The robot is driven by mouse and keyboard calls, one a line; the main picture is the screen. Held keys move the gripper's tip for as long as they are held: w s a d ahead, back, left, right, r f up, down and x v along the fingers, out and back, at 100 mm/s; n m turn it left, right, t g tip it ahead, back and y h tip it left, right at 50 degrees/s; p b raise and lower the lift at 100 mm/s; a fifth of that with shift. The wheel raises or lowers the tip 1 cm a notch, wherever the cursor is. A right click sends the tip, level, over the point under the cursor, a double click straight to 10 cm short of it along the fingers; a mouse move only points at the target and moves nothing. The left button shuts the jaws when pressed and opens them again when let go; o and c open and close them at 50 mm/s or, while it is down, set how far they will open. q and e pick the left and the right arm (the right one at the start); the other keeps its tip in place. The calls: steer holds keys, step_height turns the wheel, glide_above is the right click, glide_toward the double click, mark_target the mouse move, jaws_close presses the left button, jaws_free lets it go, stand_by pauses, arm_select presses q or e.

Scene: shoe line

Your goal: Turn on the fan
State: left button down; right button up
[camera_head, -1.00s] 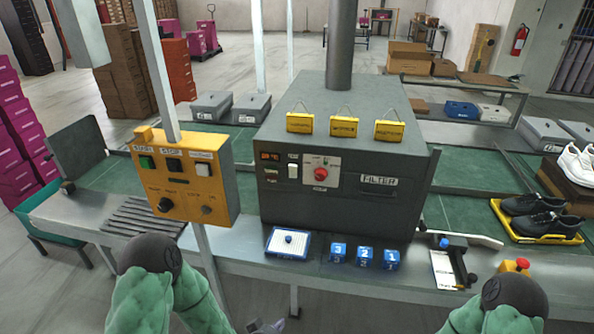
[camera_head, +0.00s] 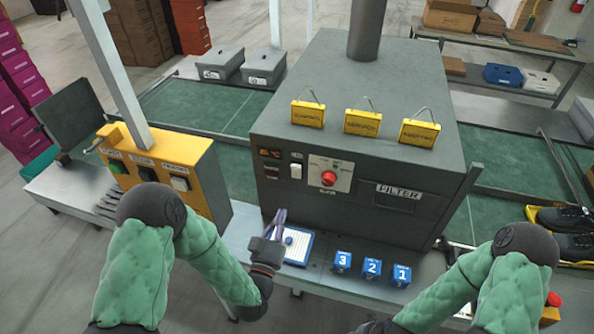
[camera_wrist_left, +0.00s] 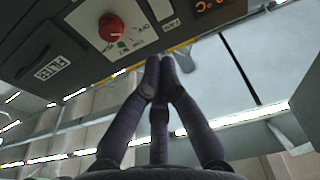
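The grey machine (camera_head: 350,95) carries a white rocker switch (camera_head: 296,171) on its front, between a small orange display (camera_head: 269,153) and a red knob (camera_head: 328,178).
A blue-rimmed tray (camera_head: 299,248) and three blue numbered blocks (camera_head: 371,269) lie on the ledge before the machine. A yellow button box (camera_head: 165,170) stands left. Yellow padlock-like tags (camera_head: 362,122) lie on top. Black shoes (camera_head: 575,245) are at right.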

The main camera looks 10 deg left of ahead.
mark_target(298, 170)
arm_select(q)
steer(key=w, duration=0.4)
steer(key=w+r, duration=0.1)
steer(key=w, duration=0.4)
steer(key=w+r, duration=0.1)
steer(key=w, duration=0.3)
steer(key=shift+w+d+r, duration=0.15)
steer(key=shift+w+d, duration=0.1)
steer(key=shift+w, duration=0.15)
steer(key=shift+w+r+g+p, duration=0.35)
steer(key=shift+r+g+p, duration=0.15)
steer(key=shift+p, duration=0.45)
steer(key=shift+f, duration=0.3)
